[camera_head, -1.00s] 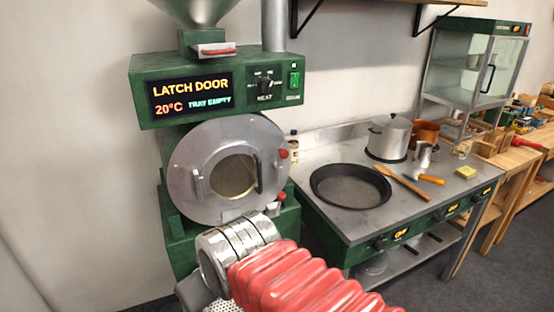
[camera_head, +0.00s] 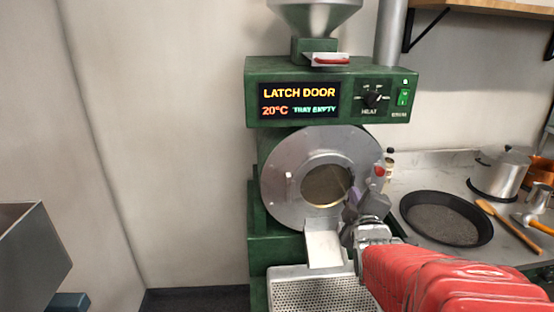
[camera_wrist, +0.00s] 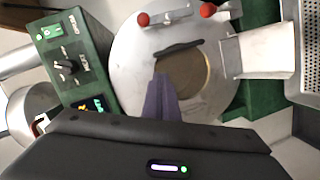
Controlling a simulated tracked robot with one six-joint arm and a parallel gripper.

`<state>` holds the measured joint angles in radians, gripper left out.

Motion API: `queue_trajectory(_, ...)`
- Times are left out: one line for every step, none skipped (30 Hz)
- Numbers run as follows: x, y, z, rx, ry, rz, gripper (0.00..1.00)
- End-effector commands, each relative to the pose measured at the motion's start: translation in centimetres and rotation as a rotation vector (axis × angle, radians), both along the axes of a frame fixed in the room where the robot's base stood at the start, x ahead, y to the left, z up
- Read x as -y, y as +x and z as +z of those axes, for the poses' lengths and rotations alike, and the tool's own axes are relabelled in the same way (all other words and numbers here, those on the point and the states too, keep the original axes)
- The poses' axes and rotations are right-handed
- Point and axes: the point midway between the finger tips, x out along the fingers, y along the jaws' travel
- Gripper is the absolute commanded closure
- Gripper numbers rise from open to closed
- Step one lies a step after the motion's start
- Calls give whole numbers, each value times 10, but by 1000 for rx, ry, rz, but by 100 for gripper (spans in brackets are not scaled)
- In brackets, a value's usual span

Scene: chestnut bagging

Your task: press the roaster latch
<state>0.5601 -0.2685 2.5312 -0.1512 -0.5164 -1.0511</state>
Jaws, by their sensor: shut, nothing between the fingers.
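The roaster (camera_head: 330,85) is green, and its display reads "LATCH DOOR", "20°C" and "TRAY EMPTY". Its round metal door (camera_head: 290,195) with a glass window looks closed against the drum. A red latch knob (camera_head: 380,170) sits at the door's right edge; it shows at the top of the wrist view (camera_wrist: 143,19). My gripper (camera_head: 352,203) is shut and empty, its purple fingers in front of the door's lower right. In the wrist view the fingers (camera_wrist: 160,100) overlap the window's edge, apart from the latch knob in the picture. I cannot tell if they touch the door.
A second red knob (camera_wrist: 207,10) lies beside the latch in the wrist view. A metal chute (camera_head: 323,248) and perforated tray (camera_head: 318,292) are below the door. A counter with a pan (camera_head: 445,218) and a pot (camera_head: 498,172) is to the right. A grey bin (camera_head: 32,250) stands left.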

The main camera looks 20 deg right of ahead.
Motion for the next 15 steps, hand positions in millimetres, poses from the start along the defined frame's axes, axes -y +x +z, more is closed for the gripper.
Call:
queue_trajectory(11, -2, 1, 6, -46, -9, 100)
queue_trajectory(15, -2, 3, 11, -75, -12, 100)
queue_trajectory(21, -3, 5, 18, -108, -15, 100)
queue_trajectory(24, -4, 7, 21, -130, -17, 100)
queue_trajectory(26, -4, 8, 25, -146, -19, 100)
queue_trajectory(29, -4, 9, 27, -164, -20, 100)
queue_trajectory(30, -5, 10, 30, -173, -21, 100)
queue_trajectory(31, -5, 11, 31, -180, -22, 100)
queue_trajectory(31, -5, 11, 33, -186, -22, 100)
queue_trajectory(31, -5, 12, 33, -187, -22, 100)
queue_trajectory(31, -5, 12, 33, -188, -22, 100)
queue_trajectory(31, -5, 12, 33, -187, -20, 100)
queue_trajectory(31, -5, 12, 33, -187, -20, 100)
queue_trajectory(31, -5, 12, 33, -187, -20, 100)
queue_trajectory(31, -5, 12, 32, -186, -20, 100)
